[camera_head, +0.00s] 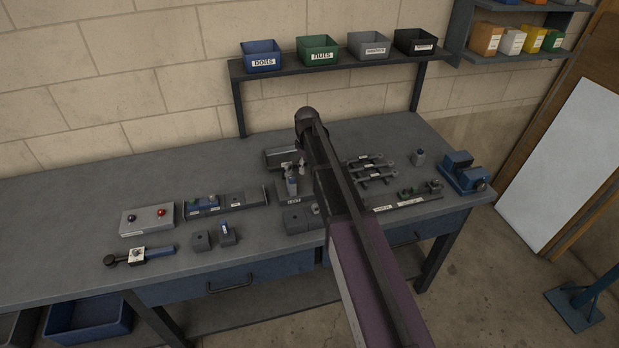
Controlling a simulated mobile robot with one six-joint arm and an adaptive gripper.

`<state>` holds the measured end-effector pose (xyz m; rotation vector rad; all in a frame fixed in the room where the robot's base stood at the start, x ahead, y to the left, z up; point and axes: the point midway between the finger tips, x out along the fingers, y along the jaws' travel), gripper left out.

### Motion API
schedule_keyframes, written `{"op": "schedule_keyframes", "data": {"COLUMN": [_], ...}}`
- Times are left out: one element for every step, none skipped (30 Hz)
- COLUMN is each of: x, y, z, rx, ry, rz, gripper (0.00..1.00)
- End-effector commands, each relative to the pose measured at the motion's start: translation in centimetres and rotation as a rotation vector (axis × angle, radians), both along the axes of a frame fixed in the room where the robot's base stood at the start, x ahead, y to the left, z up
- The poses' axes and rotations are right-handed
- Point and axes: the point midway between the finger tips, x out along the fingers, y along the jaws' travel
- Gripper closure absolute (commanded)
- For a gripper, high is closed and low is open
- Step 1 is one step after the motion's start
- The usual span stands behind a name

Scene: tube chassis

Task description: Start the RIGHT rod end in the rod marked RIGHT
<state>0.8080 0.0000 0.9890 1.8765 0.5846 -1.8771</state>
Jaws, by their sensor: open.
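I cannot make out for certain which piece is the RIGHT rod end or the rod marked RIGHT; the labels on the bench are too small to read. A small labelled stand (291,199) with upright pieces is left of my arm, its right side partly hidden. A long labelled fixture (412,201) with small green and dark pieces lies at the right front of the bench. Another labelled fixture (236,201) with a blue part lies left of centre. My arm crosses the middle of the view and covers part of the bench. My gripper does not show clearly.
The grey bench (70,212) is bare at left. Several wrenches (371,168) and a blue vise (465,173) are at right. A bin shelf (335,64) stands behind.

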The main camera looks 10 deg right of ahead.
Motion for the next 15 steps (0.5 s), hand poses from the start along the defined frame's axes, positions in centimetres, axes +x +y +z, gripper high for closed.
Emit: {"op": "schedule_keyframes", "data": {"x": [-1.7, -2.5, -3.6, -4.6, -5.5, -7.0, -8.1, -9.3, -10.9, -12.2, -13.5, -15.2, -16.5, -17.8, -19.4], "y": [0.0, 0.0, 0.0, 0.0, 0.0, 0.0, 0.0, 0.0, 0.0, 0.0, 0.0, 0.0, 0.0, 0.0, 0.0], "z": [0.0, 0.0, 0.0, 0.0, 0.0, 0.0, 0.0, 0.0, 0.0, 0.0, 0.0, 0.0, 0.0, 0.0, 0.0], "rx": [0.0, 0.0, 0.0, 0.0, 0.0, -0.001, -0.001, -0.001, -0.001, -0.001, -0.001, -0.001, -0.001, -0.001, -0.001], "ry": [0.0, 0.0, 0.0, 0.0, 0.0, 0.001, 0.001, 0.001, 0.001, 0.001, 0.001, 0.001, 0.001, 0.0, 0.0], "rz": [-0.022, -0.036, -0.06, -0.079, -0.099, -0.129, -0.153, -0.178, -0.213, -0.241, -0.268, -0.307, -0.336, -0.364, -0.402], "gripper": [0.44, 0.44, 0.44, 0.44, 0.44, 0.44, 0.44, 0.44, 0.44, 0.44, 0.44, 0.44, 0.44, 0.44, 0.44]}}
